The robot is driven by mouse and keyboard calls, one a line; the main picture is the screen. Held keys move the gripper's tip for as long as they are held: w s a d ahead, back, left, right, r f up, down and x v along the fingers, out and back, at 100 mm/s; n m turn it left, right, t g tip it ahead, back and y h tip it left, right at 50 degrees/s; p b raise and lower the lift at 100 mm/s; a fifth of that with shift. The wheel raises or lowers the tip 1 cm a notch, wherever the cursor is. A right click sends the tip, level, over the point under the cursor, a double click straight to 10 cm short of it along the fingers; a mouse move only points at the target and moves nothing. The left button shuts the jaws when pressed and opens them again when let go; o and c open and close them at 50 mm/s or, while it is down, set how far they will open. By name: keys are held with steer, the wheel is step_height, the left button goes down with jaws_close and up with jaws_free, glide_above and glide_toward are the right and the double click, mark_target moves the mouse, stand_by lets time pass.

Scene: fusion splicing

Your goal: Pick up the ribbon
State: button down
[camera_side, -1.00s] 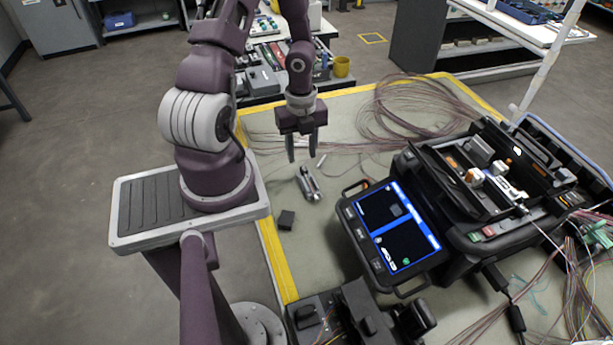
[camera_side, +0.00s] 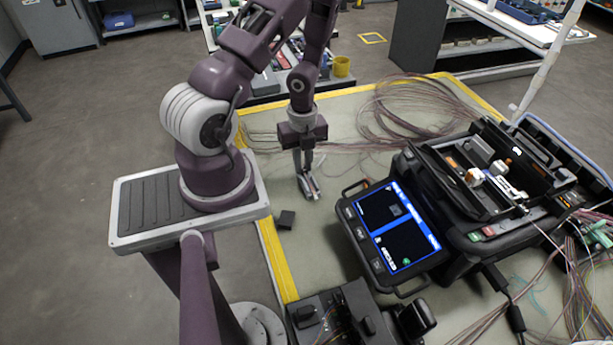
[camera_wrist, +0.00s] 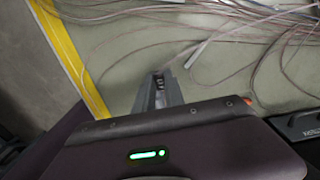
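Thin pinkish-brown fibre strands lie in loose loops (camera_side: 405,110) at the back of the mat, and strands also cross the wrist view (camera_wrist: 225,35). I cannot tell which of them is the ribbon. No strand is visibly held.
The black splicer (camera_side: 480,190) with its lit screen (camera_side: 397,228) stands to the right. A small black block (camera_side: 287,219) lies nearby on the mat (camera_side: 320,255). Black equipment (camera_side: 350,315) stands at the front. Yellow tape (camera_side: 275,255) edges the mat.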

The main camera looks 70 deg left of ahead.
steer(key=shift+r, duration=0.1)
steer(key=shift+s+d+r, duration=0.1)
steer(key=shift+d+r, duration=0.05)
steer(key=shift+r, duration=0.2)
step_height(320, 180, up, 9)
stand_by(0.4)
stand_by(0.7)
